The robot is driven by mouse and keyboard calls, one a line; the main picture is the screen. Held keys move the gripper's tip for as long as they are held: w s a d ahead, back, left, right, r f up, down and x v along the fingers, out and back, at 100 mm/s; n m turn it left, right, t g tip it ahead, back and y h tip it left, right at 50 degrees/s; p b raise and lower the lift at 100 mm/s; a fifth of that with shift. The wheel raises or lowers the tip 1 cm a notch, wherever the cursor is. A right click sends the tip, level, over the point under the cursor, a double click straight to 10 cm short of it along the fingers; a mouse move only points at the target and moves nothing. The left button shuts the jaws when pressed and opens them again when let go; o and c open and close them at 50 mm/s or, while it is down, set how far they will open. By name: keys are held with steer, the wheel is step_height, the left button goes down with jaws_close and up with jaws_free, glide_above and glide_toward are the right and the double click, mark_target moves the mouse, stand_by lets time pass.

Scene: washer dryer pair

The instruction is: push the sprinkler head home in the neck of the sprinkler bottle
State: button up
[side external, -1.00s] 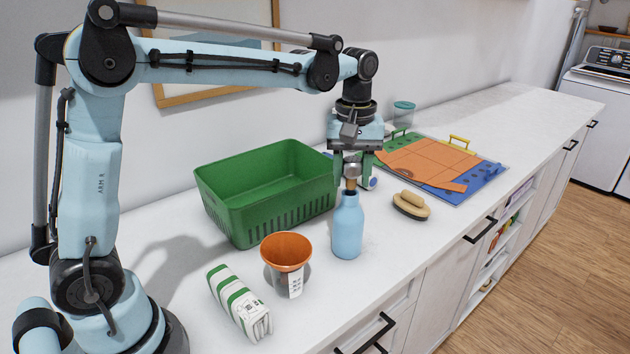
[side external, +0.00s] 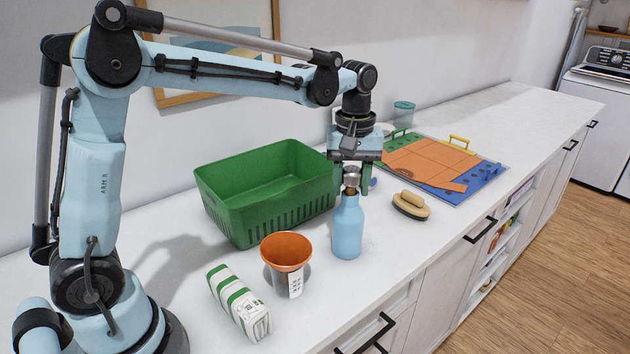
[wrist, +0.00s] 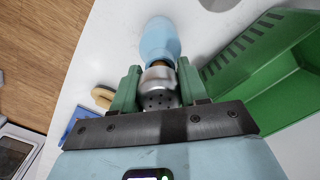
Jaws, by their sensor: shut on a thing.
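The light blue sprinkler bottle (side external: 347,228) stands upright on the counter in front of the green basket; it also shows in the wrist view (wrist: 159,42). The sprinkler head (side external: 351,178) has a silver perforated cap, seen in the wrist view (wrist: 159,87), and a brown stopper part below it. The brown part is at the bottle's neck, with some of it showing between cap and neck. My gripper (side external: 352,185) points down above the bottle, its green fingers shut on the sprinkler head. How deep the stopper sits is hidden inside the neck.
The green basket (side external: 230,215) stands close behind the bottle.

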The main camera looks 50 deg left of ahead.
steer(key=shift+f, duration=0.45)
steer(key=o, duration=1.1)
step_height(320, 180, up, 12)
steer(key=shift+r, duration=0.1)
